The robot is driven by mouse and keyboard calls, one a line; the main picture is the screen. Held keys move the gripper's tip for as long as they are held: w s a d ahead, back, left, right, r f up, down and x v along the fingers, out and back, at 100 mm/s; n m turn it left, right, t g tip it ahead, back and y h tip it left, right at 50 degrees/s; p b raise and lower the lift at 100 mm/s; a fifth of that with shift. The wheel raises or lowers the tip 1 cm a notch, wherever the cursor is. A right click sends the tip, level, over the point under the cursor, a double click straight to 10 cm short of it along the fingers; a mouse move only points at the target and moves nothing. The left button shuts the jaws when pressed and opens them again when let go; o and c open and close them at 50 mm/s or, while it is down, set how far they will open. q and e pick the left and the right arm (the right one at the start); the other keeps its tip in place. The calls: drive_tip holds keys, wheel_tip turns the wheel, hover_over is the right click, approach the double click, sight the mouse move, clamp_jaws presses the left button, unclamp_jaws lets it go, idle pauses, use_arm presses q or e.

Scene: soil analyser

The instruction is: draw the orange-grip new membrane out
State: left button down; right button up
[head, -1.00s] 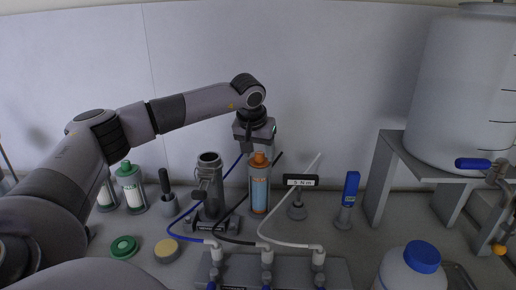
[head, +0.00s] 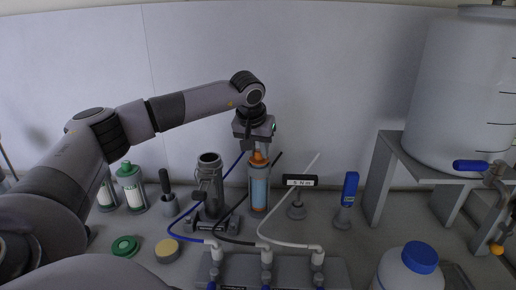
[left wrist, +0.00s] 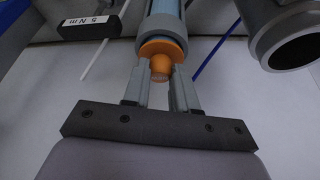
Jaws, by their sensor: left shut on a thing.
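The new membrane's orange grip (head: 259,158) shows at the top of a clear, blue-tinted tube (head: 259,192) with a grey collar, standing upright on the bench. My left gripper (head: 258,150) is over it from above, shut on the orange grip. In the left wrist view the two fingers (left wrist: 160,80) stand on either side of the round orange knob (left wrist: 160,64). The orange disc below the knob is at the mouth of the tube. The membrane's body is inside the tube. My right gripper is in no view.
A grey open-topped housing (head: 210,180) stands close left of the tube. A 5 N m torque tool (head: 300,181) stands at its right. Blue, black and white hoses run in front to a grey manifold (head: 285,268). Green-capped cartridges (head: 130,190) stand at the left.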

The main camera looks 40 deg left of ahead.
use_arm(q)
drive_tip(key=shift+r, duration=0.3)
wheel_tip(320, 180, up, 20)
idle(3.5)
drive_tip(key=shift+f, duration=0.1)
idle(0.3)
